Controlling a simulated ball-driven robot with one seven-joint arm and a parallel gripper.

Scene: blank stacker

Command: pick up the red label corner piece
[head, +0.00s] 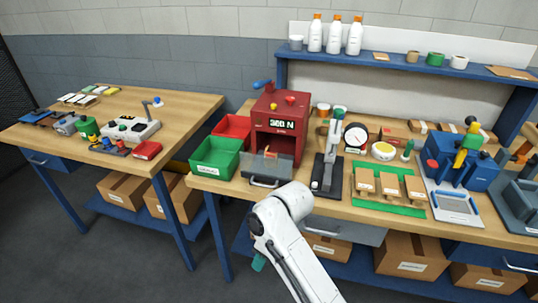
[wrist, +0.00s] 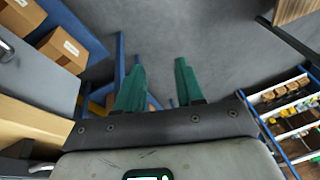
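I cannot pick out a red label corner piece with certainty. A small red block (head: 147,150) lies near the front edge of the left table, but its shape is too small to read. My gripper (wrist: 159,66) shows two green fingers spread apart with nothing between them, over grey floor. In the head view only a bit of green finger (head: 258,262) shows below my white arm, low in front of the workbench and away from both table tops.
The left table (head: 190,108) holds several tools and small parts. The workbench holds a red press (head: 279,122), a green bin (head: 216,158), a red bin (head: 236,125) and a green mat with wooden blocks (head: 388,186). Cardboard boxes (head: 410,256) stand below. Floor between the tables is partly clear.

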